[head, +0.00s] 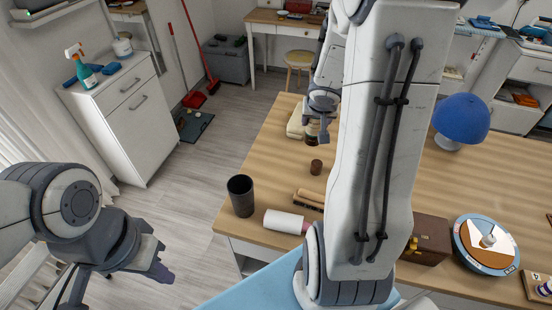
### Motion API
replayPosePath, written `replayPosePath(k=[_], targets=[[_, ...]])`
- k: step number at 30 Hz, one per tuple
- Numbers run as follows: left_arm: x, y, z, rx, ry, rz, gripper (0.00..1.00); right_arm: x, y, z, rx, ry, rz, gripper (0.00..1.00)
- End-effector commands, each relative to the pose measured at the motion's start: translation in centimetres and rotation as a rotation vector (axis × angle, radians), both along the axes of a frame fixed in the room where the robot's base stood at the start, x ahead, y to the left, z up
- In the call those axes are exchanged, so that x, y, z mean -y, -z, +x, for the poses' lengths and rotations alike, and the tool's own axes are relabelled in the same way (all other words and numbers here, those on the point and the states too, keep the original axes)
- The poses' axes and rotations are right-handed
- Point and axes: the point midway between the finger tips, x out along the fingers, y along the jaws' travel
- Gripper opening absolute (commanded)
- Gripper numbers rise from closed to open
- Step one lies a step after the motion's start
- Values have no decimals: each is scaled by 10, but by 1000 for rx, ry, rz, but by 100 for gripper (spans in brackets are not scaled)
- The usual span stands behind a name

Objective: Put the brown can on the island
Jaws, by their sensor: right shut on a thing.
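The island (375,165) is the wooden-topped counter in the middle and right of the head view. My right gripper (317,118) is over the far left part of the island and points down. It is shut on a small brown can (313,131), which is partly covered by the fingers. I cannot tell whether the can touches the wood. My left gripper (158,270) is at the lower left, off the island; its jaw opening is not clear.
A small dark brown cylinder (316,167), a black cup (241,196), a white roll (284,221) and a brush (309,199) stand or lie nearby. A brown case (427,240), a round clock-like disc (465,257) and a blue lamp (461,120) are to the right.

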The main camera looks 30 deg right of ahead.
Motion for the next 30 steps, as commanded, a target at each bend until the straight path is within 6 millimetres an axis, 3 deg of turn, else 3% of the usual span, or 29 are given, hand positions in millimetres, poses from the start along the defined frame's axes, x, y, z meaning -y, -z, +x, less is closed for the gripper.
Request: replayPosePath(k=[5,11,19,25,30], targets=[[0,9,0,0,0,0,0,-5,9,8,1,-5,0,0],[0,31,0,0,1,0,0,-34,37,42,0,-12,-2,0],[0,35,0,0,1,0,0,-66,63,82,-1,-5,-1,0],[0,38,0,0,1,0,0,-73,74,90,0,-2,-1,0],[0,55,0,0,1,0,0,-73,101,90,-2,-1,-1,0]])
